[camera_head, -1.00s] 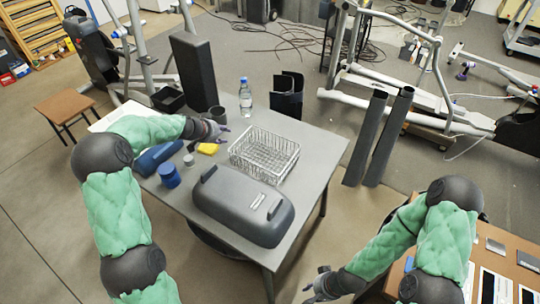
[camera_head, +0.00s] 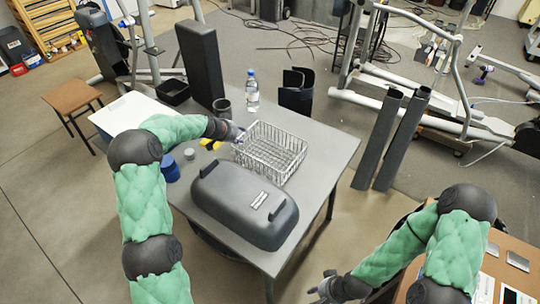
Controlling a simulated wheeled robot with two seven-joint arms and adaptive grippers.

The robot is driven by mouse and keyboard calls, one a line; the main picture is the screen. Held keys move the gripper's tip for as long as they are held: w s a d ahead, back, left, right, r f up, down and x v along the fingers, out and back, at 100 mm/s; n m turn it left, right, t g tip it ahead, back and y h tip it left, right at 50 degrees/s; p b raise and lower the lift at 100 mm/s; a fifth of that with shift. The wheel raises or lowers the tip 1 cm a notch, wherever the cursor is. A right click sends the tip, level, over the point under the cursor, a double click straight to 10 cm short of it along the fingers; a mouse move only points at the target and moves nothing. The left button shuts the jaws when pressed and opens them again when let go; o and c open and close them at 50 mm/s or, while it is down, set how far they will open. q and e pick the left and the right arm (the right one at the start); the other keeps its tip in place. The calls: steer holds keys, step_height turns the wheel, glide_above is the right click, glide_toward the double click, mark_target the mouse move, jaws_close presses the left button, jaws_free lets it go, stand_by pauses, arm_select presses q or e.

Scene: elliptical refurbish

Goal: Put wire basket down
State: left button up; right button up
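The empty wire basket (camera_head: 285,166) stands upright on the grey table (camera_head: 322,166), behind a dark grey plastic cover. My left gripper (camera_head: 239,131) reaches in from the left and is at the basket's back left rim. Its fingertips are small and overlap the rim in the picture, so I cannot tell whether they touch or grip it. My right gripper (camera_head: 321,286) is low at the front, right of the table and away from the basket. Its fingers look spread and empty.
The dark cover (camera_head: 245,204) fills the table's front. A bottle (camera_head: 252,90), a dark cup (camera_head: 222,108), a yellow item (camera_head: 210,144) and a blue jar (camera_head: 170,168) stand near the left arm. The table's right side is bare. Two dark tubes (camera_head: 390,140) stand beyond it.

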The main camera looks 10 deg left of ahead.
arm_select(q)
glide_above(247, 146)
steer(key=shift+w+a+f+b, duration=0.1)
steer(key=shift+f+b, duration=0.35)
steer(key=shift+f, duration=1.6)
jaws_close()
